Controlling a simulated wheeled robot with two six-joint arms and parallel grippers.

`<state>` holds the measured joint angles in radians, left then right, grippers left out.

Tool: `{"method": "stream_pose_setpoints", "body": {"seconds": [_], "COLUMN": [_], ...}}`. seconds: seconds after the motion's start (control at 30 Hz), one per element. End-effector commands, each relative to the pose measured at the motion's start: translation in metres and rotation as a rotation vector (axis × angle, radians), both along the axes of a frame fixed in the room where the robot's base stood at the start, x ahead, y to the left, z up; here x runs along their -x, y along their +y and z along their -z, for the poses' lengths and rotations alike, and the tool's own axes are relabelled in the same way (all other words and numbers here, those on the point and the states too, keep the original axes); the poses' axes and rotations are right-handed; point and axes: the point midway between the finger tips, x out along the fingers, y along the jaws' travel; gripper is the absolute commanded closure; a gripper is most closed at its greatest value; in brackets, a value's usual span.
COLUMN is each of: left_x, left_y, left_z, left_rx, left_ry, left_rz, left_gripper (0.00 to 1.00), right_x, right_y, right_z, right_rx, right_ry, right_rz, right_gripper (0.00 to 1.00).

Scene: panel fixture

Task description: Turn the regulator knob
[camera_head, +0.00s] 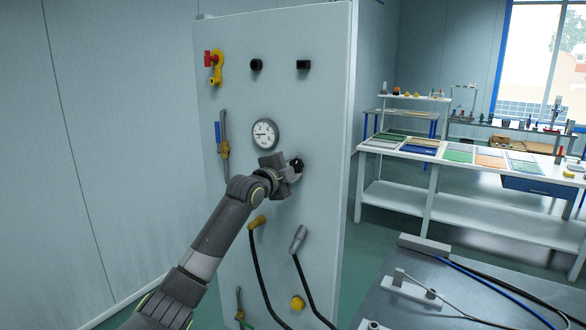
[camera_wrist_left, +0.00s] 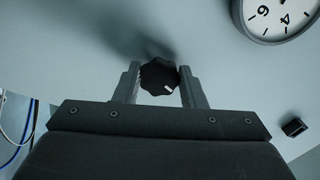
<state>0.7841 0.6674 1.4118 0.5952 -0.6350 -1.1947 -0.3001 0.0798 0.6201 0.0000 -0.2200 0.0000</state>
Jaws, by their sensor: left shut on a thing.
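The regulator knob (camera_wrist_left: 159,75) is black and lobed with a white mark, and sits on the pale panel (camera_head: 230,190). In the left wrist view it lies between the two fingers of my left gripper (camera_wrist_left: 164,88), which is shut on it. In the head view the knob (camera_head: 297,164) shows only partly beyond the gripper (camera_head: 290,172). A round white gauge (camera_head: 265,134) is just above and to the left of the knob; part of it also shows in the left wrist view (camera_wrist_left: 282,14). My right gripper is in neither view.
A grey table (camera_head: 455,290) stands at lower right.

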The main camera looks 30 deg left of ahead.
Motion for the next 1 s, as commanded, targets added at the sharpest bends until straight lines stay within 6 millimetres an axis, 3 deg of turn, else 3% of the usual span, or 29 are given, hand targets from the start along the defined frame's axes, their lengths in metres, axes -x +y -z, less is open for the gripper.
{"method": "stream_pose_setpoints", "body": {"seconds": [0.1, 0.13, 0.3, 0.67, 1.0], "left_x": [0.0, 0.0, 0.0, 0.003, 0.046], "left_y": [0.0, 0.0, 0.0, 0.001, 0.004], "left_z": [0.003, 0.003, 0.002, 0.001, 0.002], "left_rx": [0.002, 0.002, 0.002, 0.002, -0.004], "left_ry": [0.007, 0.007, 0.005, 0.001, -0.001], "left_rz": [-0.001, -0.001, -0.001, -0.001, -0.001], "left_gripper": [0.86, 0.62, 0.41, 0.41, 0.41], "right_x": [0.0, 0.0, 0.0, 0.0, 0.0], "right_y": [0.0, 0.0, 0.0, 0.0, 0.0], "right_z": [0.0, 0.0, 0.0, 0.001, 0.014], "right_rx": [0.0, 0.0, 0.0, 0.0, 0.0], "right_ry": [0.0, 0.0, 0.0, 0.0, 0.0], "right_rz": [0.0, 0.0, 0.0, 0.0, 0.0], "right_gripper": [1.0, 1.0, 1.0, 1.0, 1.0]}}
